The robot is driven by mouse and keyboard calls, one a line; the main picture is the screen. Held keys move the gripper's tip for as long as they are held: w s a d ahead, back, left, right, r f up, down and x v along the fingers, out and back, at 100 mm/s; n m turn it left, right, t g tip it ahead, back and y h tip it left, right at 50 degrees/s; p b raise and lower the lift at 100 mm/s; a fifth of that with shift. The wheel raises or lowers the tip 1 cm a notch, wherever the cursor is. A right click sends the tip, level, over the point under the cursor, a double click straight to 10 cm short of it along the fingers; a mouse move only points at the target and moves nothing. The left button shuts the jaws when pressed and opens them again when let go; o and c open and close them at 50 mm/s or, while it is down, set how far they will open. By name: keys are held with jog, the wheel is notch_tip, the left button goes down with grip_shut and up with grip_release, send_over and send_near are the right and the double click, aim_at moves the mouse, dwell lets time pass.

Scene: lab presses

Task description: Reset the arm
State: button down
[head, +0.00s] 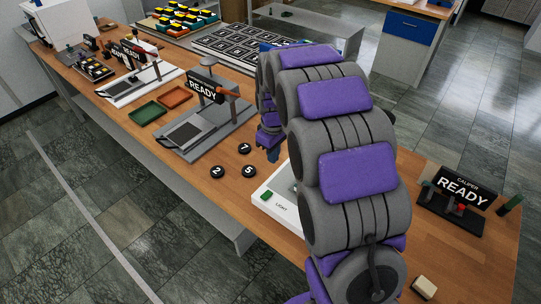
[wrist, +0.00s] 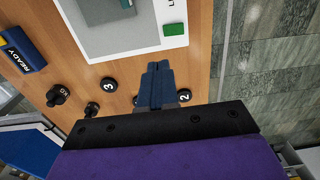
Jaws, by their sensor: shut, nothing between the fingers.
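My arm rises through the middle of the head view in grey and purple segments. My gripper (wrist: 160,68) shows in the wrist view as two blue fingers pressed together, with nothing between them. It is above the wooden bench (wrist: 200,40), beside a white light panel (wrist: 145,40) with a green button. In the head view the blue gripper tip (head: 272,153) is low behind the arm, partly hidden, near the numbered black discs and the panel (head: 275,203). I cannot tell whether the fingertips touch the bench.
Numbered black discs (head: 217,171) lie left of the arm. A grey press with a READY sign (head: 206,90) stands behind them. Green (head: 146,113) and orange trays lie further left. A caliper station (head: 452,212) and a small beige block (head: 424,287) are at the right.

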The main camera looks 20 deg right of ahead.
jog(key=shift+d, duration=0.15)
jog(key=s+a+r+m, duration=0.1)
jog(key=s+r+m, duration=0.1)
jog(key=s, duration=1)
jog(key=s+a+r+m+g, duration=0.1)
jog(key=s+r+m, duration=0.1)
jog(key=s, duration=1)
jog(key=s+r+m, duration=0.3)
jog(key=s+r, duration=0.1)
jog(key=s, duration=0.8)
jog(key=shift+s+a+g, duration=0.2)
jog(key=shift+a+g, duration=0.1)
jog(key=shift+a, duration=0.1)
